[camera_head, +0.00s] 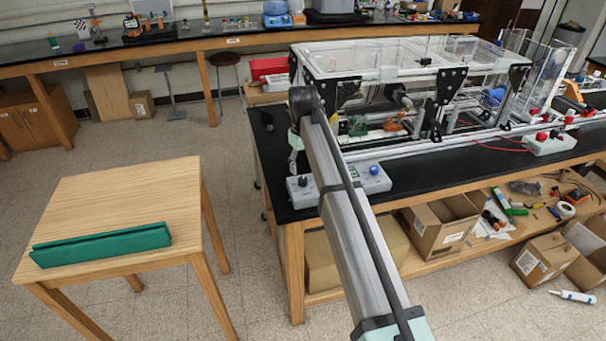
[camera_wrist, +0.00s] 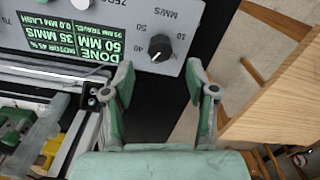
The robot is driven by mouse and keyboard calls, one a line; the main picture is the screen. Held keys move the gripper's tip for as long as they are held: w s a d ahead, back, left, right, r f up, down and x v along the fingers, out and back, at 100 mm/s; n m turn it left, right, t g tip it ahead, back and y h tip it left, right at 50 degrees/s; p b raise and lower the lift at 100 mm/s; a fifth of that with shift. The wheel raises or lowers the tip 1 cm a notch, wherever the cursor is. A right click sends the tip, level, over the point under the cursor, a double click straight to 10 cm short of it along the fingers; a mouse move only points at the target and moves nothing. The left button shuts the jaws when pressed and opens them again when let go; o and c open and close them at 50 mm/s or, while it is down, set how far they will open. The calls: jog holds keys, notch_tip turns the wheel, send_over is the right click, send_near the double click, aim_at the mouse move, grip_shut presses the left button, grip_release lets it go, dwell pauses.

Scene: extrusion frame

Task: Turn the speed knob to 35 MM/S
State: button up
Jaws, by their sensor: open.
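The speed knob (camera_wrist: 160,47) is a black round knob on a light grey control box (camera_wrist: 100,12), seen upside down in the wrist view. Its white mark points down-left, on the side of the printed 40; the exact setting is hard to read. The green display (camera_wrist: 62,40) reads DONE, 50 MM and 35 MM/S. My gripper (camera_wrist: 160,82) is open and empty. Its fingertips are either side of the knob in the picture, with the knob beyond them and no visible contact. In the head view the box (camera_head: 341,184) is partly hidden by my arm.
The box stands near the front left corner of the black bench (camera_head: 430,158), before an aluminium extrusion frame (camera_head: 400,70). A wooden table (camera_head: 120,195) with a green channel-shaped piece (camera_head: 100,245) stands to the left. Floor is free between them.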

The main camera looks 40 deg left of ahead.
aim_at(303, 179)
notch_tip(303, 179, up, 7)
dwell(0.3)
